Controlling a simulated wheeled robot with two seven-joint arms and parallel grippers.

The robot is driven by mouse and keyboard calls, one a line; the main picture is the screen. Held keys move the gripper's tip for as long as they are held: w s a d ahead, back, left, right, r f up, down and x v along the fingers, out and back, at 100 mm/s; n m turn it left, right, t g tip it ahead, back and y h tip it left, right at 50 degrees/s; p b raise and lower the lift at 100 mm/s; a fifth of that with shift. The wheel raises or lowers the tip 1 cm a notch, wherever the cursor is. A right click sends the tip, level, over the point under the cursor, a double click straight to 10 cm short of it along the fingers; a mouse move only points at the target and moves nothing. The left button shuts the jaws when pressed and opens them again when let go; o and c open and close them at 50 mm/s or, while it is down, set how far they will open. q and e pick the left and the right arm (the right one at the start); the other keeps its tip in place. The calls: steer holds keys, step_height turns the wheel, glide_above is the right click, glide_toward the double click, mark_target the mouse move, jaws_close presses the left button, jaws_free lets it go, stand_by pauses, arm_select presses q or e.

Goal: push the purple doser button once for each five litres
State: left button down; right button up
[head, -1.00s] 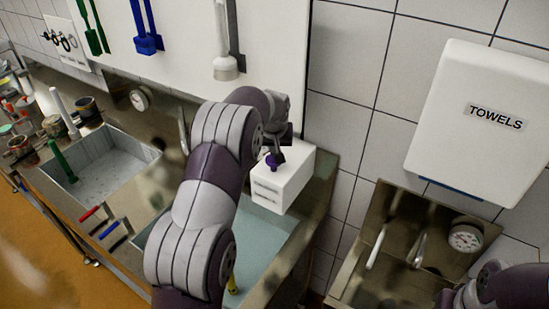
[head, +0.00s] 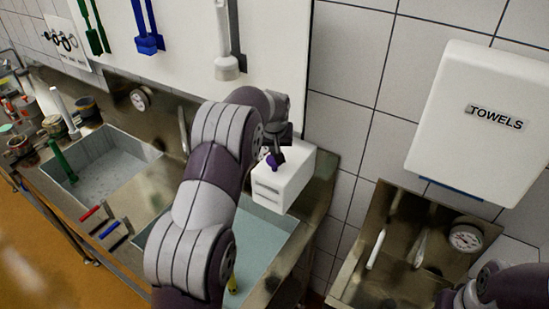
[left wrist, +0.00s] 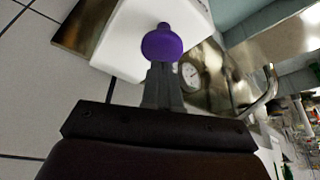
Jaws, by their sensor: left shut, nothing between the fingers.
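The doser is a white box (head: 292,182) on the wall side above the right-hand sink basin. Its purple button (head: 274,160) sticks out from the front, and it also shows in the left wrist view (left wrist: 163,43) as a round purple knob. My left gripper (left wrist: 163,72) is shut and empty, its fingertips right at the knob's lower edge in that view; I cannot tell whether they touch it. In the head view my left arm hides part of the doser's left side. My right gripper is not in view; only a piece of my right arm shows at the lower right.
A basin of water (head: 263,238) lies below the doser, with a yellow object in it. Another basin (head: 108,170) is to the left. Red and blue handled tools (head: 104,224) lie between them. A towel dispenser (head: 483,130) and a small sink with a gauge (head: 465,238) are at right.

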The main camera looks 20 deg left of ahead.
arm_select(q)
steer(key=shift+f, duration=0.1)
steer(key=shift+s+f+b, duration=0.1)
steer(key=shift+f+b, duration=1.25)
steer(key=shift+f, duration=0.45)
step_height(320, 180, up, 7)
steer(key=p, duration=0.5)
steer(key=shift+r, duration=0.15)
